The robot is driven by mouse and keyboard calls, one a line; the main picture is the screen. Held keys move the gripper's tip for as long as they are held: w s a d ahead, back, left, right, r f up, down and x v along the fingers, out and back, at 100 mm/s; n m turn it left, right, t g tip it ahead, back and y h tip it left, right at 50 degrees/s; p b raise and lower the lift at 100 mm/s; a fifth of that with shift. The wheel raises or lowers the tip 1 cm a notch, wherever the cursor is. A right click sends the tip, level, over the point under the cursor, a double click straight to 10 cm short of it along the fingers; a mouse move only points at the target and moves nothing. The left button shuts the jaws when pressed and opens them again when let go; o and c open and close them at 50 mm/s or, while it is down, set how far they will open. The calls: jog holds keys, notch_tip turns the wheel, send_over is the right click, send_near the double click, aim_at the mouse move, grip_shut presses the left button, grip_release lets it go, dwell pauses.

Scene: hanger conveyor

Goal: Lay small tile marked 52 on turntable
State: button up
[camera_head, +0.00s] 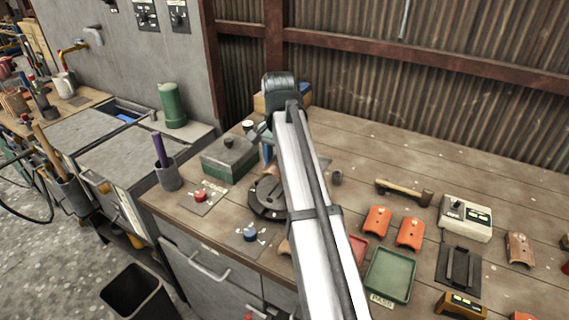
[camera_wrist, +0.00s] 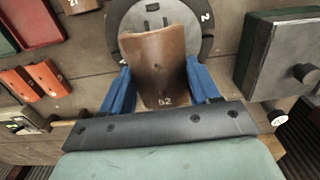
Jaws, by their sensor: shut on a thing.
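The small brown curved tile marked 52 (camera_wrist: 158,82) is between the two blue fingers of my gripper (camera_wrist: 160,70) in the wrist view. The fingers press on its two long sides, so my gripper is shut on it. The dark round turntable (camera_wrist: 206,20) lies behind the tile's far end, with a paler grey centre and a white 2 on its rim. In the head view the turntable (camera_head: 263,212) is partly hidden by my arm. I cannot tell whether the tile touches the turntable.
A green-grey lidded box (camera_head: 229,158) stands left of the turntable. A red button plate (camera_head: 203,197) and a blue knob (camera_head: 250,235) are nearby. A wall closes the back.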

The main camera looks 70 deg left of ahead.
aim_at(280, 189)
jog(key=shift+f, duration=0.1)
jog(key=shift+f, duration=3.25)
jog(key=o, duration=1.2)
jog(key=shift+r, duration=0.1)
notch_tip(280, 189, up, 14)
jog(key=shift+f, duration=0.15)
